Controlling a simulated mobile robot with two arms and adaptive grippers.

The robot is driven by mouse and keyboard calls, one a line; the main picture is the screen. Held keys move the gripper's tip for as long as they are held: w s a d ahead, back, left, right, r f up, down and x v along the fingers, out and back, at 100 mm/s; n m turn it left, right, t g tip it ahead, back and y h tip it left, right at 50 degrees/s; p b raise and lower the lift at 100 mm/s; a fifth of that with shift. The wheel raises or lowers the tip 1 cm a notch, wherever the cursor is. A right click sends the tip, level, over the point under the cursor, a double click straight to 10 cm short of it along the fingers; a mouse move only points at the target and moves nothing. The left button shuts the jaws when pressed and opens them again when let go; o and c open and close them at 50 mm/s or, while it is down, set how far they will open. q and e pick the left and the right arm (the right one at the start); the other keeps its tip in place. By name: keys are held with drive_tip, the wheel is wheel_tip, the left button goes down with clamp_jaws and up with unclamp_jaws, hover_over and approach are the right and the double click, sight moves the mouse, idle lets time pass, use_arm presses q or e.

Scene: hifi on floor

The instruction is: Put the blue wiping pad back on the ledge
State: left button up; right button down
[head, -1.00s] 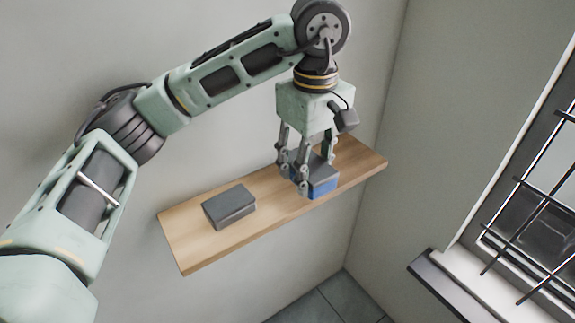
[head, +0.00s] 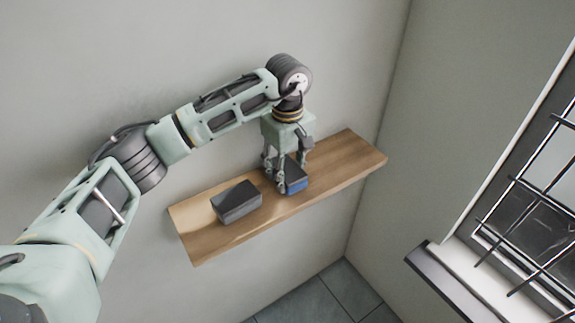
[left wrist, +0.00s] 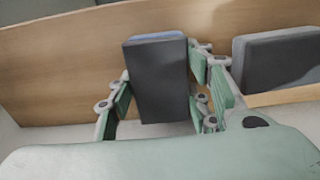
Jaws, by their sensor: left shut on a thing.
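The blue wiping pad (head: 296,186) has a dark grey top and a blue side. My left gripper (head: 280,184) is shut on it, with a finger on either side, over the middle of the wooden ledge (head: 340,157). In the left wrist view the pad (left wrist: 160,80) shows its dark face between the green fingers (left wrist: 158,112), with the ledge (left wrist: 60,65) behind it. I cannot tell whether the pad touches the ledge or hangs just above it. My right gripper is not in view.
A dark grey block (head: 237,202) lies on the ledge just left of the pad; it also shows at the right of the left wrist view (left wrist: 280,60). The ledge's right part is bare. A barred window (head: 530,215) with a sill (head: 450,280) is at the right.

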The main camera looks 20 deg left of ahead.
sight(288, 169)
use_arm(q)
drive_tip(key=shift+f+b, duration=0.2)
drive_tip(key=shift+b, duration=0.1)
drive_tip(key=o, duration=1.1)
drive_tip(key=shift+r, duration=0.1)
drive_tip(key=shift+r, duration=0.45)
wheel_tip(288, 169, up, 12)
drive_tip(key=shift+f+b, duration=0.25)
drive_tip(key=shift+b, duration=1)
